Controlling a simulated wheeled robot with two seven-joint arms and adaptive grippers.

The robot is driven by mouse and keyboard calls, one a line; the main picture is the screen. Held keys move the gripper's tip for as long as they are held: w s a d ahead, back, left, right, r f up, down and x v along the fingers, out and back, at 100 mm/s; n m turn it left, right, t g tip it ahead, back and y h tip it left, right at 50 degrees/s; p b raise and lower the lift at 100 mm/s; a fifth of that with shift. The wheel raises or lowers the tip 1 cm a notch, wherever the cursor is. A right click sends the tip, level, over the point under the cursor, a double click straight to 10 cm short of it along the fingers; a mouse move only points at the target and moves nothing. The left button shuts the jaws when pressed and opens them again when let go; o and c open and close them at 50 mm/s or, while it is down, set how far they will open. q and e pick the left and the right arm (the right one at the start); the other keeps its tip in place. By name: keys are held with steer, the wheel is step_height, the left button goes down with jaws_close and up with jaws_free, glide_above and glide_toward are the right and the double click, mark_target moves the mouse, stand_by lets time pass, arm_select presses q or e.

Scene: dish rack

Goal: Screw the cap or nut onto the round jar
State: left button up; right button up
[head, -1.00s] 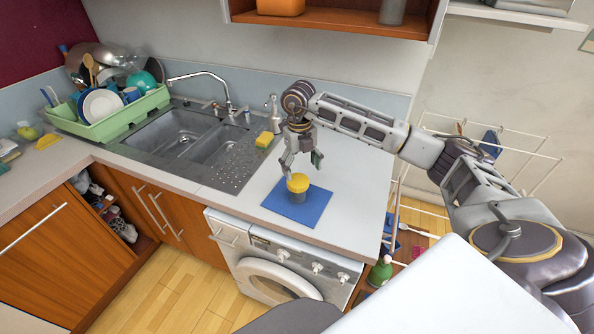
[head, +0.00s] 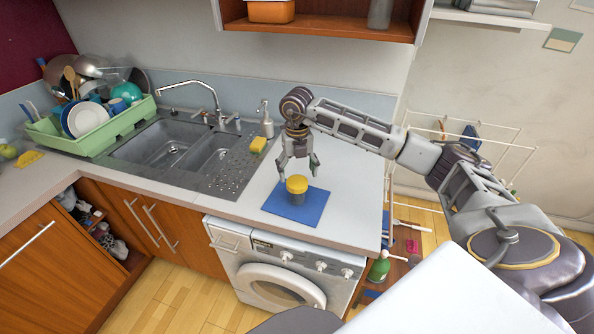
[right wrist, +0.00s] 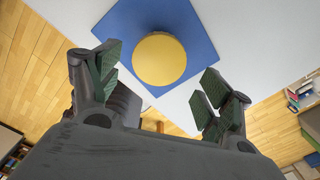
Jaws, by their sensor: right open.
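A round grey jar (head: 297,198) stands upright on a blue mat (head: 316,208) on the white counter. A yellow cap (head: 297,184) sits on top of the jar; whether it is threaded tight cannot be told. In the right wrist view the cap (right wrist: 159,59) appears from above, with the jar hidden beneath it and the blue mat (right wrist: 197,38) around it. My right gripper (head: 298,174) is open and empty, its fingers pointing down behind and above the cap. In the right wrist view its fingers (right wrist: 162,92) are spread wide, apart from the cap. My left gripper is not in view.
A green dish rack (head: 95,130) stands farther left. Bare counter surrounds the mat.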

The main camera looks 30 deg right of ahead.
mark_target(297, 182)
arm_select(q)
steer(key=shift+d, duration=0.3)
arm_select(e)
steer(key=shift+m, duration=0.3)
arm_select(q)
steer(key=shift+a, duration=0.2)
arm_select(e)
steer(key=shift+f, duration=0.1)
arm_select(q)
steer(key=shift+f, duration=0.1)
arm_select(e)
steer(key=shift+f, duration=0.1)
arm_select(q)
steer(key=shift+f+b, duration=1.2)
steer(key=shift+b, duration=0.1)
arm_select(e)
steer(key=shift+f, duration=2.05)
steer(key=c, duration=1)
